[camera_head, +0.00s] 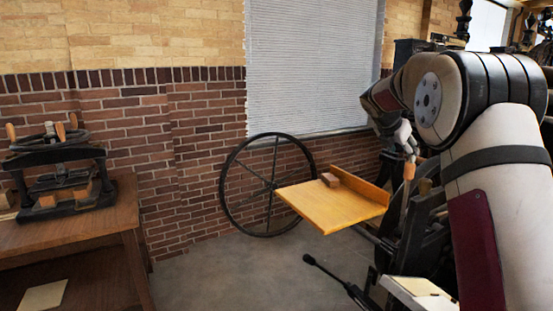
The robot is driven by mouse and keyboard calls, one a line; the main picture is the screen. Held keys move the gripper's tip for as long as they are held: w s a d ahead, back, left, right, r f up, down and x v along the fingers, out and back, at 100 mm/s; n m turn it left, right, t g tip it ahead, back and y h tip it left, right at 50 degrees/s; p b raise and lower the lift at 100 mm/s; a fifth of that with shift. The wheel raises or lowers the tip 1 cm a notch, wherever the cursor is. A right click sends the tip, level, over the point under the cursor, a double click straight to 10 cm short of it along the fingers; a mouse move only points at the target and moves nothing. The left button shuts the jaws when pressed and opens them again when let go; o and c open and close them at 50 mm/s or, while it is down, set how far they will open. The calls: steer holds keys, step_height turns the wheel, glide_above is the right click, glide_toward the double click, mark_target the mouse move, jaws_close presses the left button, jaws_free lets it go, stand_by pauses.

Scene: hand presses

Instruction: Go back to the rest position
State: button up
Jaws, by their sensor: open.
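My gripper (408,150) is at the right of the head view, at the end of my raised, bent arm. It hangs above and just right of the yellow wooden board of a press. Part of it is hidden by my own arm. It is open and I see nothing held in it. An orange-brown wooden handle (409,171) shows right below the fingers; I cannot tell whether they touch it.
A yellow board (325,205) with a small reddish-brown block (330,179) juts from the dark press (415,225). A large spoked wheel (268,185) stands behind. A wooden table (75,228) with a small press (60,165) is left.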

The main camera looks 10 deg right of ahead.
steer(key=s+a+r+m+y+p, duration=0.1)
steer(key=s+a+r+m+y, duration=0.15)
steer(key=s+a+m, duration=0.6)
steer(key=s+a+r+m+y, duration=0.2)
steer(key=s+a+r+m, duration=0.15)
steer(key=s+a, duration=0.85)
steer(key=s+a+f+m+y, duration=0.1)
steer(key=s+a+f+m, duration=0.2)
steer(key=s, duration=0.6)
steer(key=s+a+f+m+y, duration=0.1)
steer(key=s+a+f+m, duration=0.2)
steer(key=s, duration=0.6)
steer(key=s+a+f+m+y, duration=0.1)
steer(key=s+a+f+m, duration=0.2)
steer(key=s, duration=0.6)
steer(key=shift+s+a+f+m+g+y+p, duration=0.3)
steer(key=shift+s+f+m+y+p, duration=0.1)
steer(key=shift+m, duration=0.8)
steer(key=shift+d, duration=0.1)
steer(key=shift+c, duration=0.3)
